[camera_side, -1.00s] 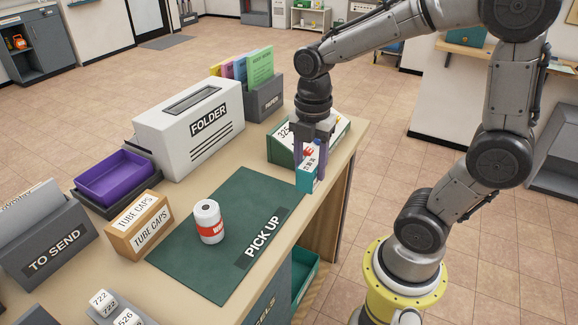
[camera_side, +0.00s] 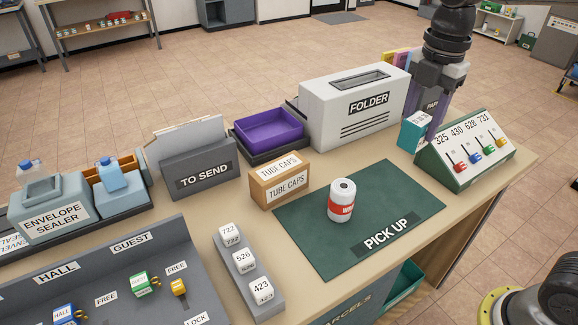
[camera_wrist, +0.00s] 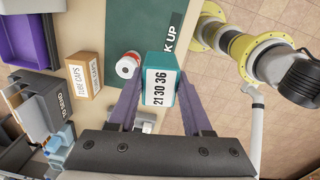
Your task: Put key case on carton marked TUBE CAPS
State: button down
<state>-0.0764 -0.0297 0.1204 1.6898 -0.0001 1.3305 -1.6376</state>
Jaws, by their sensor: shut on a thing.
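The key case, a teal box with a white label (camera_side: 415,131), is held between the purple fingers of my gripper (camera_side: 424,122). In the wrist view the key case (camera_wrist: 160,85) shows the number label 21 30 36 between the fingertips, and my gripper (camera_wrist: 158,95) is shut on it. In the side view it is left of the numbered lever box, near the mat's far right corner. The brown carton marked TUBE CAPS (camera_side: 280,183) stands left of the green mat, apart from my gripper. It also shows in the wrist view (camera_wrist: 82,75), left of the case. The carton's top looks bare.
A white can with a red band (camera_side: 341,200) stands on the green PICK UP mat (camera_side: 375,225), between carton and gripper. The white FOLDER box (camera_side: 350,105), purple tray (camera_side: 268,128), TO SEND holder (camera_side: 197,165) and lever box (camera_side: 465,150) stand around the mat.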

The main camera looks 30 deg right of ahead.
jog(key=w+a+n, duration=0.2)
jog(key=w+a, duration=0.3)
jog(key=a, duration=0.2)
send_over(287, 174)
jog(key=shift+n, duration=0.4)
notch_tip(287, 174, down, 11)
jog(key=shift+w+r, duration=0.1)
jog(key=shift+f, duration=1.55)
jog(key=shift+f, duration=0.15)
jog(key=shift+c, duration=1.6)
grip_release()
